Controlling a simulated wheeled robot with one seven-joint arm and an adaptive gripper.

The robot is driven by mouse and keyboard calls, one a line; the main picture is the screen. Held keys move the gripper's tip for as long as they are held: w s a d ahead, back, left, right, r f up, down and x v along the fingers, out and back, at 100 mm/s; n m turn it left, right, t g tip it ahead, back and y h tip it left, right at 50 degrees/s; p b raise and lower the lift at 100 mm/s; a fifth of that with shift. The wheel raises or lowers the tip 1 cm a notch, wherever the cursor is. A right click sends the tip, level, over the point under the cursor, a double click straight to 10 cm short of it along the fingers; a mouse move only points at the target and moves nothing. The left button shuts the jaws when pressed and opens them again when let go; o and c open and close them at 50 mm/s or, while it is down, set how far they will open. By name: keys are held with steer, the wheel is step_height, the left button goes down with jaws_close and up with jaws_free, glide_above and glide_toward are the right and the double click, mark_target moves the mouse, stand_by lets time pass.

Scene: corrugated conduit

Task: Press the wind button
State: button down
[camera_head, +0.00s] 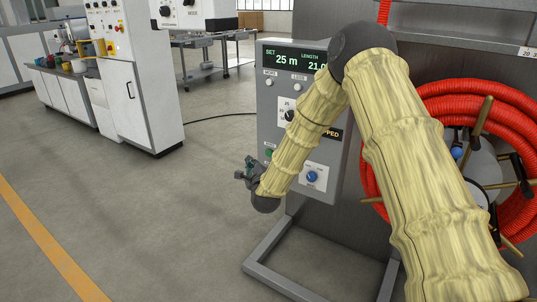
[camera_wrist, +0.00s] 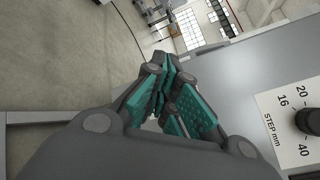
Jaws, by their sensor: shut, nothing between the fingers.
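The grey control panel (camera_head: 268,112) stands in the middle of the head view, with a lit display (camera_head: 294,59) reading SET 25 m and LENGTH 21.0, its end cut off by my arm. A green button (camera_head: 268,153) shows low on the panel's left side, partly hidden by my arm; its label is too small to read. My gripper (camera_head: 247,170) is shut and empty at the panel's lower left edge, apart from the green button in the picture. In the wrist view its teal-padded fingers (camera_wrist: 163,72) are together, pointing past the panel.
A black knob on a STEP mm dial (camera_wrist: 308,121) is at the right of the wrist view. A blue knob (camera_head: 312,176) sits low on the panel. A red conduit coil (camera_head: 450,100) hangs at right, partly behind my arm. Open floor (camera_head: 150,220) lies left.

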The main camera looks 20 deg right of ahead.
mark_target(269, 153)
steer(key=shift+w+d, duration=0.9)
steer(key=shift+d, duration=0.25)
steer(key=shift+w+d, duration=0.9)
steer(key=shift+d, duration=0.25)
steer(key=shift+w+d+b, duration=0.1)
steer(key=shift+d+b, duration=0.05)
steer(key=shift+b, duration=0.25)
steer(key=shift+w+d, duration=0.15)
steer(key=shift+d, duration=0.05)
